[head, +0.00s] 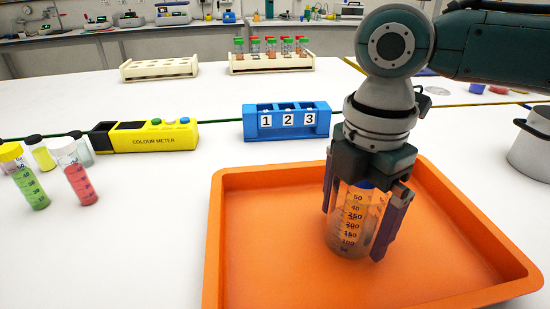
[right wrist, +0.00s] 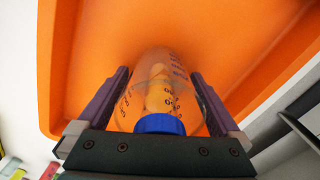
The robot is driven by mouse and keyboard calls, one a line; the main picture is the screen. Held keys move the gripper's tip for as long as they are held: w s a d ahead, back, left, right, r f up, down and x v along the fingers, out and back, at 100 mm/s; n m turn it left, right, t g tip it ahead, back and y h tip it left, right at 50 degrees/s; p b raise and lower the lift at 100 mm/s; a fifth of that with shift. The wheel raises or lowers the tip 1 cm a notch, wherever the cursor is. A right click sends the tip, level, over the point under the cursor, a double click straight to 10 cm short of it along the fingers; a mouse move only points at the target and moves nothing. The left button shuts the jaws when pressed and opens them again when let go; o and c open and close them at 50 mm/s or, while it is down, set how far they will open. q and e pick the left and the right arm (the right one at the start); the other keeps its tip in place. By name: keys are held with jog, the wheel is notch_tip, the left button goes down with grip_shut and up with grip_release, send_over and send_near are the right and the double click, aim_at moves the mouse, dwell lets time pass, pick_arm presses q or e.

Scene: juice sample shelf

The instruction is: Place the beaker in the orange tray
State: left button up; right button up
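My left gripper is not in view.
A blue numbered rack (head: 286,133) and a yellow colour meter (head: 152,140) stand behind the tray. Capped vials (head: 77,180) stand at left. A metal pot (head: 532,150) is at right. Two cream racks (head: 160,70) (head: 270,66) are farther back. The rest of the tray is empty.

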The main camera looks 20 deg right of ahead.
jog(key=shift+r, duration=0.1)
notch_tip(320, 180, up, 12)
jog(key=shift+r+p, duration=0.1)
jog(key=shift+p, duration=0.7)
jog(key=shift+a, duration=0.25)
jog(key=s+a+f+m+t+y+p, duration=0.2)
jog(key=s+a+f+m+y+p, duration=0.15)
jog(key=s+a+m+p, duration=0.55)
jog(key=s+d+r+m+t+h, duration=0.1)
jog(key=s+d+m+t+h, duration=0.15)
jog(key=s+d+m, duration=0.55)
notch_tip(320, 180, up, 38)
jog(key=w+a+p, duration=0.1)
jog(key=p, duration=3.6)
jog(key=shift+a+f+m+g+h+p, duration=0.2)
jog(key=shift+a+m+g+h+p, duration=0.15)
jog(key=shift+g+h, duration=0.1)
